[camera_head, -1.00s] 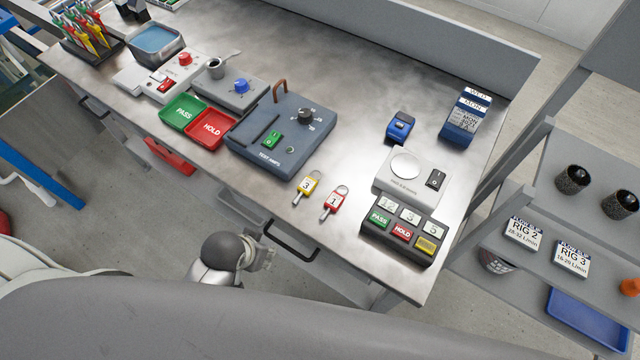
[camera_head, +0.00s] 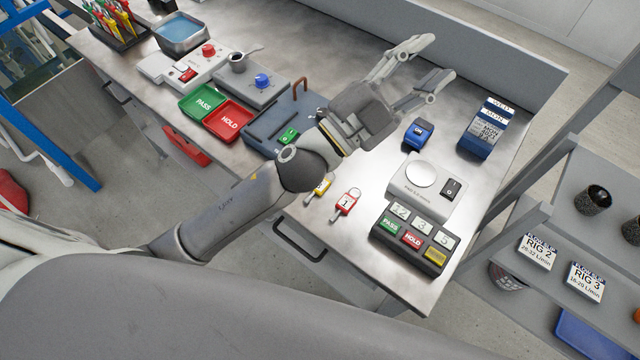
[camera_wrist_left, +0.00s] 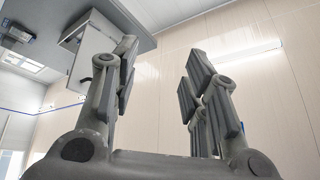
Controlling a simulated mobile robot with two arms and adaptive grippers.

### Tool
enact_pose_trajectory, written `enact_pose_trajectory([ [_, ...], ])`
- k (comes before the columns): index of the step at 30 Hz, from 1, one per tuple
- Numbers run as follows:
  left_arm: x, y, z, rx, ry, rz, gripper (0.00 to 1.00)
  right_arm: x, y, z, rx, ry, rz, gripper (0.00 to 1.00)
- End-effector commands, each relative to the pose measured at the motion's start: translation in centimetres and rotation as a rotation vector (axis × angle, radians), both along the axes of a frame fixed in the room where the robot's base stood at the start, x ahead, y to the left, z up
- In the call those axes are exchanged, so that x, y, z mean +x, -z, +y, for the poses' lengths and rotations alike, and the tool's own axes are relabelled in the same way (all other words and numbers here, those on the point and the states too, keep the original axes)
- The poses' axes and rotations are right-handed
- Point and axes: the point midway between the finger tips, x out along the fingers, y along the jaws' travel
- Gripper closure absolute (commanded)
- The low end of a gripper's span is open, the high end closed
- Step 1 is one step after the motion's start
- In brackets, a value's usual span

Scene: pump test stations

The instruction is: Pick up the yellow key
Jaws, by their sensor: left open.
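The yellow key (camera_head: 321,187), with a white tag, lies on the metal bench (camera_head: 350,255) near its front edge. My left forearm partly covers it in the head view. The red key (camera_head: 347,202), tagged 1, lies just right of it. My left gripper (camera_head: 443,57) is open and empty, raised over the back part of the bench, well beyond the yellow key. In the left wrist view the two fingers (camera_wrist_left: 160,80) are spread apart with nothing between them, facing a wall. My right gripper does not show.
The blue-grey test box (camera_head: 262,132) is partly hidden behind my left arm. A scale with a round plate (camera_head: 421,174) and a block of labelled buttons (camera_head: 412,240) stand right of the keys. A small blue device (camera_head: 418,134) and a calendar block (camera_head: 487,130) stand behind.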

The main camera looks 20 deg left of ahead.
Motion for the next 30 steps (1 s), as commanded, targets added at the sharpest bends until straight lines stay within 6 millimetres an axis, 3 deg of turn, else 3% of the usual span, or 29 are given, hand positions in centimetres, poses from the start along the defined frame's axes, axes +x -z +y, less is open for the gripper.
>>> enact_pose_trajectory([
  [2,-2.4,-1.6,-3.6,0.100,0.147,-0.160,0.59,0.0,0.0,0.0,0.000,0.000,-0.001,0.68],
  [5,-6.0,-1.5,-7.4,0.247,0.335,-0.330,0.59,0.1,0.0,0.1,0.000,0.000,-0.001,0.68],
  [9,-10.5,2.0,-10.8,0.509,0.594,-0.512,0.59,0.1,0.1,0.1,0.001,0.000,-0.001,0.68],
  [13,-13.0,7.9,-11.0,0.807,0.817,-0.612,0.59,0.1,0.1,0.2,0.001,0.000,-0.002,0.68],
  [17,-12.9,14.5,-8.0,1.153,1.006,-0.634,0.59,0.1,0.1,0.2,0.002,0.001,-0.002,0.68],
  [21,-10.4,20.2,-1.5,1.561,1.150,-0.559,0.59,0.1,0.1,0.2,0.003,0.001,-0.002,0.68],
  [24,-7.8,22.3,4.0,1.826,1.201,-0.455,0.59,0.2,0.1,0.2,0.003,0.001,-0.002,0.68],
  [27,-5.7,22.9,8.7,2.026,1.217,-0.343,0.59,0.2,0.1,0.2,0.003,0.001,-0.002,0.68],
  [30,-4.4,22.8,11.8,2.152,1.215,-0.257,0.59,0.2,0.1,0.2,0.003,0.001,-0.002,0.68],
])
